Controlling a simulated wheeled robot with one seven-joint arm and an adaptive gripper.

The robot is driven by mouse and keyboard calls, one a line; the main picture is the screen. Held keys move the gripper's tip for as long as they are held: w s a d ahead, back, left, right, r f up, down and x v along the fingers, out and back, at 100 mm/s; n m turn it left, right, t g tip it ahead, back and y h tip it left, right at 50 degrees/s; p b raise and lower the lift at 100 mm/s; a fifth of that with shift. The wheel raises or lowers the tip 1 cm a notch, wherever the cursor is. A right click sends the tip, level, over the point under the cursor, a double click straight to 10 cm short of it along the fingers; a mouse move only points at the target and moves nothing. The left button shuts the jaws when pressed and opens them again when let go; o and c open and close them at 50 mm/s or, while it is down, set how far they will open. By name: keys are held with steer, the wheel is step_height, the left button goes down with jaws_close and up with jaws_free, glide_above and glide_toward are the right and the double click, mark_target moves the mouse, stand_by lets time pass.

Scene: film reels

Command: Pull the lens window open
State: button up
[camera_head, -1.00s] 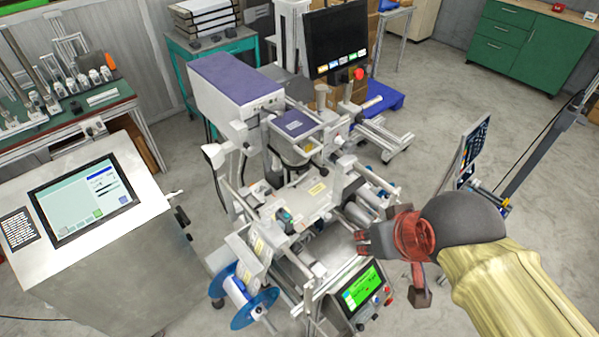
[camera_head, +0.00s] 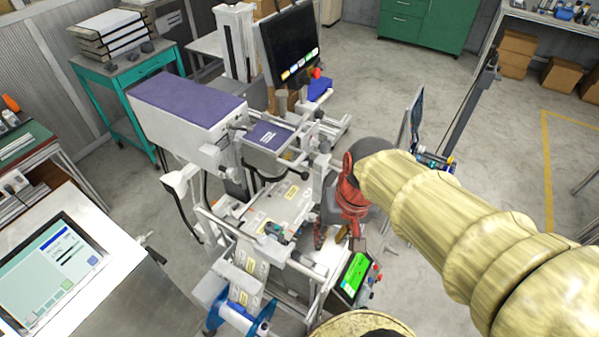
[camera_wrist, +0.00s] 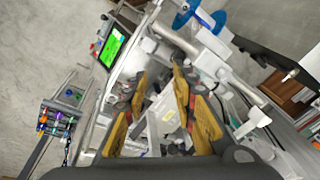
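The machine (camera_head: 285,210) stands in the middle of the head view, pale grey, with a purple-topped housing (camera_head: 187,100) at its upper left. A smaller purple-topped block (camera_head: 268,136) with a dark curved handle beneath it sits beside the housing. I cannot tell for certain which part is the lens window. My gripper (camera_head: 338,240) is at the machine's front right, pointing down, lower right of that block. In the wrist view my gripper (camera_wrist: 158,88) has its yellow-padded fingers apart, with machine parts seen between them and nothing held.
A green-lit control screen (camera_head: 353,278) is just below my gripper. A blue reel (camera_head: 235,312) is at the machine's front left. A black monitor (camera_head: 290,45) stands behind, and a console with a screen (camera_head: 50,268) is at left. Open floor (camera_head: 480,120) lies to the right.

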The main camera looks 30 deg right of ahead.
step_height(320, 180, down, 6)
steer(key=m+g+y+p, duration=0.2)
steer(key=m+y+p, duration=0.1)
steer(key=m+y, duration=0.25)
steer(key=m+t+y+p, duration=0.3)
steer(key=m+t, duration=1.2)
steer(key=m, duration=0.3)
glide_toward(308, 177)
steer(key=x, duration=0.4)
steer(key=shift+n+y, duration=0.25)
steer(key=shift+x, duration=3.4)
steer(key=shift+d, duration=0.1)
steer(key=shift+c, duration=0.6)
jaws_close()
